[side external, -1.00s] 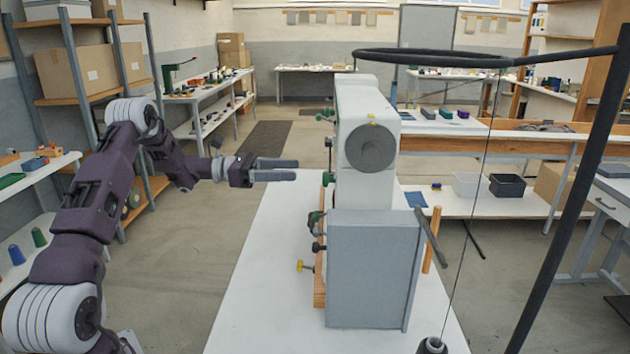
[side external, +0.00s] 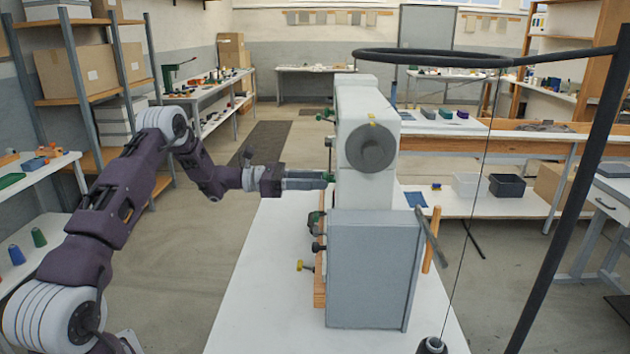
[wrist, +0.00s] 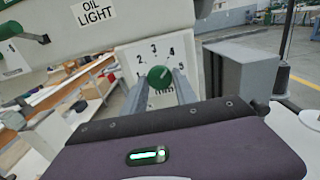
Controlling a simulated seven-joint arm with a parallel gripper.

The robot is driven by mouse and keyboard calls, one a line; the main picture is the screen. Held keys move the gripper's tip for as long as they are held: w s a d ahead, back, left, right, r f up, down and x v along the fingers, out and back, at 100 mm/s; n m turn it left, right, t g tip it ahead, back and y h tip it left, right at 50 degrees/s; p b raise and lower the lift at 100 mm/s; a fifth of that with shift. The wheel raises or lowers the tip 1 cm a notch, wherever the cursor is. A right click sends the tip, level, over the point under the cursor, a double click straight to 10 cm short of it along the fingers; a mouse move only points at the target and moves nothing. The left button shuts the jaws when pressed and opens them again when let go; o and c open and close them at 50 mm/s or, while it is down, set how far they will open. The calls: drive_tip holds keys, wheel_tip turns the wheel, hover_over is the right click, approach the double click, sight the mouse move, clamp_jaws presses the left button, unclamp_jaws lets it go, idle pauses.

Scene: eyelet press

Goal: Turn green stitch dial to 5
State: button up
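The green stitch dial (wrist: 160,77) is round and sits on a pale plate (wrist: 128,62) with numbers 1 to 5 printed around it. In the wrist view the 5 is at the dial's right, partly beside a finger. A small pale mark shows on the dial, but its direction is too small to read. My gripper (wrist: 159,85) is open, one finger on each side of the dial; I cannot tell whether they touch it. In the side view my gripper (side external: 326,181) reaches the left face of the white machine (side external: 365,110), and the dial shows at its fingertips.
A grey box (side external: 372,270) stands in front of the machine. The white table (side external: 262,310) is clear there.

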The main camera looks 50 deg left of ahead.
clamp_jaws()
drive_tip(key=shift+m, duration=0.3)
drive_tip(key=m, duration=0.3)
drive_tip(key=shift+m, duration=2.5)
drive_tip(key=o, duration=0.9)
unclamp_jaws()
drive_tip(key=shift+a, duration=0.15)
